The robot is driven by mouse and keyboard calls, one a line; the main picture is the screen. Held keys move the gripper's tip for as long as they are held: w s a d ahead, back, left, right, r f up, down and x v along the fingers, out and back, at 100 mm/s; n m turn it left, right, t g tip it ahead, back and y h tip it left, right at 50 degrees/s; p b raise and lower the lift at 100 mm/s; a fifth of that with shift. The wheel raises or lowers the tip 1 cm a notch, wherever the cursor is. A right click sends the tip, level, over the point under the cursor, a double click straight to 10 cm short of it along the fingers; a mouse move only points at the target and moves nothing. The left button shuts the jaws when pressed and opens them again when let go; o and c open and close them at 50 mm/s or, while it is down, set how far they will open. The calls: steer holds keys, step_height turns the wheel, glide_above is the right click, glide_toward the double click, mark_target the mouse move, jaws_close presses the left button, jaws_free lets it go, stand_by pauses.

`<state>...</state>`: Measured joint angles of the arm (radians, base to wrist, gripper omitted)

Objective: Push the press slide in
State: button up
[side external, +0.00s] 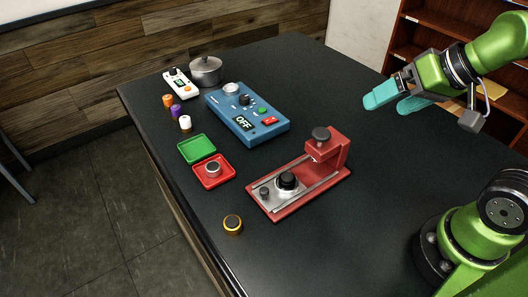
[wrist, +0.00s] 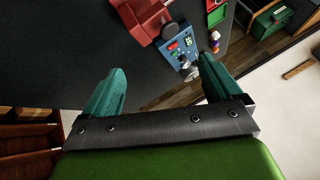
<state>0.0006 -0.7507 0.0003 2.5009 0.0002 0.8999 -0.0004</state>
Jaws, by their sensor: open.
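The red press (side external: 305,178) stands on the dark table, with an upright red head at its right end and a dark knob on top. Its silver slide plate (side external: 272,195) lies on rails at the left part of the base, out from under the head. A black round piece (side external: 287,181) and a small dark knob (side external: 264,192) sit on the slide. My gripper (side external: 399,102) is open and empty, high above the table to the right of the press. In the wrist view my two teal fingers (wrist: 160,88) are spread apart, and part of the red press (wrist: 142,18) shows at the top.
A blue box (side external: 246,113) with an OFF display stands behind the press. A green tray (side external: 197,149) and a red tray (side external: 228,181) holding a metal piece lie to the left. A gold-rimmed round piece (side external: 233,224) lies near the front edge. A pot (side external: 205,72) stands at the back.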

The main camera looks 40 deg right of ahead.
stand_by(0.4)
steer(key=shift+c, duration=0.8)
steer(key=shift+a+f, duration=0.15)
steer(key=shift+f, duration=0.15)
steer(key=shift+c, duration=1.2)
steer(key=shift+w+a+f+g, duration=0.3)
steer(key=shift+w+a+g, duration=0.1)
steer(key=shift+w, duration=0.25)
steer(key=shift+w+a+f+g, duration=0.3)
steer(key=shift+w+g, duration=0.1)
steer(key=shift+w, duration=0.2)
steer(key=c, duration=0.4)
steer(key=w+a+f+g, duration=0.1)
steer(key=w+a+g, duration=0.25)
steer(key=w, duration=0.25)
steer(key=m+g+y, duration=0.1)
steer(key=m+g, duration=0.4)
glide_above(264, 189)
steer(key=w+d, duration=0.5)
step_height(264, 189, down, 2)
steer(key=x, duration=1.7)
steer(key=shift+s, duration=0.25)
steer(key=shift+r, duration=0.1)
steer(key=shift+c, duration=0.6)
